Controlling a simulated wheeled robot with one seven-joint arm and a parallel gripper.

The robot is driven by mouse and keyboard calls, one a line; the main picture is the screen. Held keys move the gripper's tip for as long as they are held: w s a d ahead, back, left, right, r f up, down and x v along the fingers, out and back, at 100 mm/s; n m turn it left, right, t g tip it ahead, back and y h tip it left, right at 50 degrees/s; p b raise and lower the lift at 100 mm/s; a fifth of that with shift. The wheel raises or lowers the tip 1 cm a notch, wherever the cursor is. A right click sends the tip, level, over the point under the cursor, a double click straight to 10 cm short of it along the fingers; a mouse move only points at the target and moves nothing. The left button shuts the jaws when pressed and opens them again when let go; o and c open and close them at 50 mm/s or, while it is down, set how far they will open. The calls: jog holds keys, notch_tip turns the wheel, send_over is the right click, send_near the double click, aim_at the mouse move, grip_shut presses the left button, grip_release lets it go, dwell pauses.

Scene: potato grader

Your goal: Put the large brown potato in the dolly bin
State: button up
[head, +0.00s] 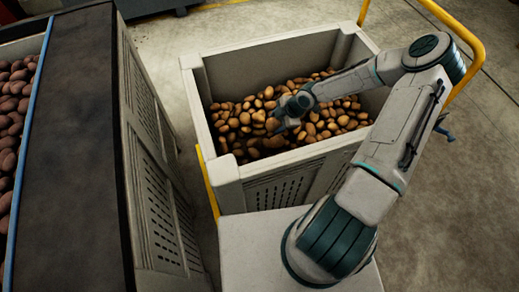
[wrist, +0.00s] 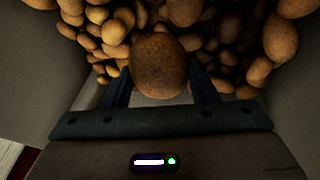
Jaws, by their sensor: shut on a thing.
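My gripper (wrist: 160,85) is shut on a large brown potato (wrist: 159,66), which shows between the two fingers in the wrist view. In the head view my gripper (head: 280,124) is low inside the dolly bin (head: 226,171), over its heap of potatoes. The bin is a pale grey crate with high walls and a yellow handle rail. In the head view the arm's end hides most of the held potato. I cannot tell whether the held potato touches the heap.
Many brown potatoes (head: 325,122) cover the bin's floor. Left of the bin stands a tall slotted crate (head: 160,190) beside a dark belt edge, with reddish potatoes (head: 12,110) at the far left. The yellow rail (head: 470,40) rises behind the arm.

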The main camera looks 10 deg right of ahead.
jog(key=s+a+f+b, duration=0.1)
jog(key=a+f+b, duration=0.1)
jog(key=a, duration=0.1)
jog(key=s+a+f+b, duration=0.1)
jog(key=a+f+b, duration=0.1)
jog(key=a+b, duration=0.1)
jog(key=s+a+f+b, duration=0.1)
jog(key=a+f+b, duration=0.1)
jog(key=a+f, duration=0.1)
jog(key=shift+s+a+b, duration=0.25)
jog(key=shift+a+b, duration=0.1)
jog(key=shift+a, duration=0.55)
jog(key=shift+f+b, duration=0.5)
jog(key=shift+f, duration=1.4)
jog(key=shift+f, duration=0.1)
jog(key=o, duration=1.1)
jog(key=shift+c, duration=0.2)
